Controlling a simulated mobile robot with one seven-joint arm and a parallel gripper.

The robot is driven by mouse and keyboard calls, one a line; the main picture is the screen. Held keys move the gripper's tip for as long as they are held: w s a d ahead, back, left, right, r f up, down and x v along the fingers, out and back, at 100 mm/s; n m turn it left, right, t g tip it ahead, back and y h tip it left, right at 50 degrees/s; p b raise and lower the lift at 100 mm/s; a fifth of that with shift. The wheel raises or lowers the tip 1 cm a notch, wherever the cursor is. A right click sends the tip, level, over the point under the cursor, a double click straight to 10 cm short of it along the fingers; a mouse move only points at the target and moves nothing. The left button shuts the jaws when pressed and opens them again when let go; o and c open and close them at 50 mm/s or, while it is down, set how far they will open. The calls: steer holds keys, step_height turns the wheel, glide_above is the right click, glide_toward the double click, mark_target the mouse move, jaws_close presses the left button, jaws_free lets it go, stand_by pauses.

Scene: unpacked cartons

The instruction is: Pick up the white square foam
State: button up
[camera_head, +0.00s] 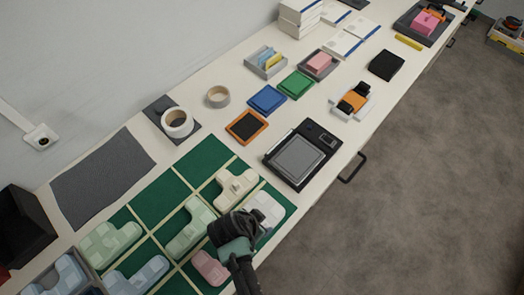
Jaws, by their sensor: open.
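A white foam piece (266,207), roughly square with a raised part, lies in the right-hand cell of the green compartment tray (160,198). My gripper (228,228) is over the right part of the tray, just left of and below the white foam in the picture. It is open, and I see nothing held in it. The gripper hides part of the tray and perhaps the lower left edge of the white foam. Its height above the tray is hard to tell.
Nearby cells hold a cream foam (237,187), a pale green foam (190,229) and a pink foam (209,268). A black device (301,155) stands beyond the tray. Thin dividers separate the cells. The table's edge drops to the floor at right.

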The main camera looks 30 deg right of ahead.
mark_target(262, 211)
steer(key=shift+x, duration=1.3)
jaws_close()
